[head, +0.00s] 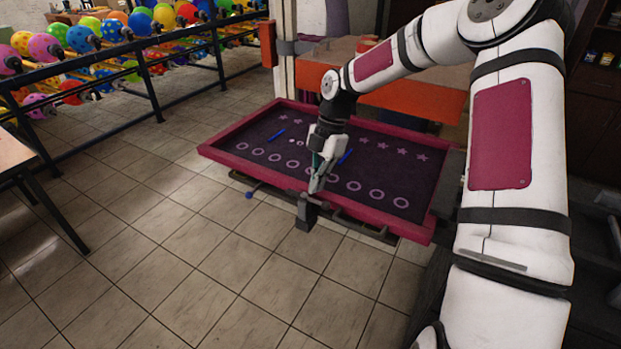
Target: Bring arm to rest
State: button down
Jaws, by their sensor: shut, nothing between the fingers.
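My gripper (316,187) is at the end of my white arm, which reaches in from the right and bends down over the tray. Its fingers are shut and point down at the near edge of a dark purple tray with a magenta rim (240,122). The tray bears rows of light rings and stars and two blue marks. A dark grey block (306,214) sits right below the fingertips at the tray's near side. I cannot tell whether the fingertips touch it.
Racks of colourful balloons (105,28) stand at the back left. A wooden table (12,155) is at the left edge. The tiled floor (180,260) in front and to the left is clear.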

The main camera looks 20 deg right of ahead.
jog(key=s+a+r+m+t+h, duration=0.1)
jog(key=s+a+r+m+h, duration=0.15)
jog(key=s+r+m, duration=0.55)
jog(key=s+a+r+m+t+h, duration=0.1)
jog(key=s+a+r+m+h, duration=0.2)
jog(key=s+r, duration=0.5)
jog(key=s+a+r+m+t+y, duration=0.1)
jog(key=s+r+m+t, duration=0.1)
jog(key=s+m, duration=0.3)
jog(key=s+r+m+t+y, duration=0.1)
jog(key=s+r+m+t, duration=0.1)
jog(key=s+m, duration=0.4)
jog(key=shift+s+a+r, duration=0.4)
jog(key=shift+s+r, duration=0.4)
jog(key=shift+s, duration=0.3)
